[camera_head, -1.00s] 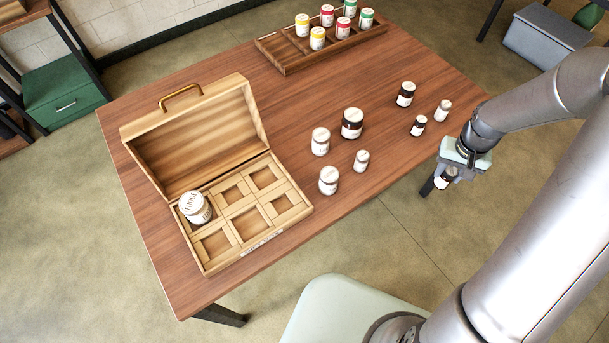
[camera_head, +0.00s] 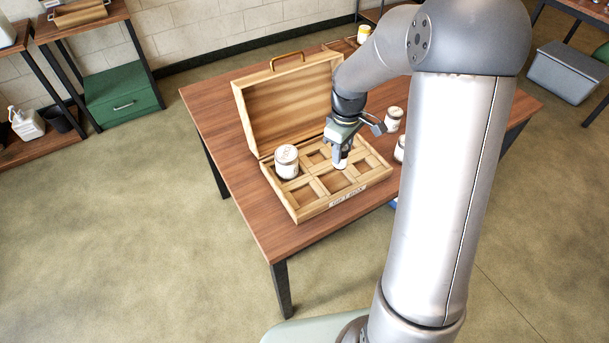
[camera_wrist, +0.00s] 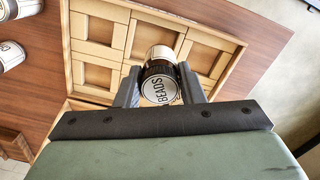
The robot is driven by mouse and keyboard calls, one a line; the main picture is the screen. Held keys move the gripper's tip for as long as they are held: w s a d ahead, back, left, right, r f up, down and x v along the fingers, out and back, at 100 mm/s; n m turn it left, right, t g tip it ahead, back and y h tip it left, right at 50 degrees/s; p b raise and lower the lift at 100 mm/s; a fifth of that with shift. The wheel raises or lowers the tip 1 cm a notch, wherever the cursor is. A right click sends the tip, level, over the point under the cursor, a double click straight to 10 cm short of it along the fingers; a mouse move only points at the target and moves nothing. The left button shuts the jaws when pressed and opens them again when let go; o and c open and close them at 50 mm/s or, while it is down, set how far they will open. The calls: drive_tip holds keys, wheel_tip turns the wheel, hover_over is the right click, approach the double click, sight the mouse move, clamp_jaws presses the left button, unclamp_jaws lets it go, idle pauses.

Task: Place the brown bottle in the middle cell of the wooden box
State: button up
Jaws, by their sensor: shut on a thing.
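The wooden box (camera_head: 318,210) stands on the table with its lid raised, and its base is divided into several square cells. A large white jar (camera_head: 286,160) stands in the back left cell. My gripper (camera_head: 341,156) is over the middle-to-right part of the box, pointing down. In the head view the bottle is mostly hidden by the fingers. I cannot tell exactly which cell lies under it, or whether it touches the box.
White-labelled jars (camera_head: 394,116) stand right of the box, partly hidden behind my arm. The raised lid (camera_head: 290,105) stands close behind my gripper. The table's left side is clear.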

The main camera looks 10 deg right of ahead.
drive_tip(key=n+b, duration=0.2)
drive_tip(key=n, duration=0.1)
drive_tip(key=shift+w+d+f, duration=0.15)
drive_tip(key=shift+w+f, duration=0.05)
drive_tip(key=shift+f, duration=0.2)
drive_tip(key=shift+w+a+f+n+b, duration=0.7)
drive_tip(key=shift+w+f+n, duration=0.85)
drive_tip(key=shift+w, duration=0.4)
drive_tip(key=shift+w+a+f+n+b, duration=0.6)
drive_tip(key=shift+w+f+n, duration=0.8)
drive_tip(key=shift+w+f, duration=0.45)
drive_tip(key=shift+w+a+f+n+b, duration=0.7)
drive_tip(key=shift+w+f+n, duration=0.75)
drive_tip(key=shift+w, duration=0.65)
drive_tip(key=shift+f, duration=0.1)
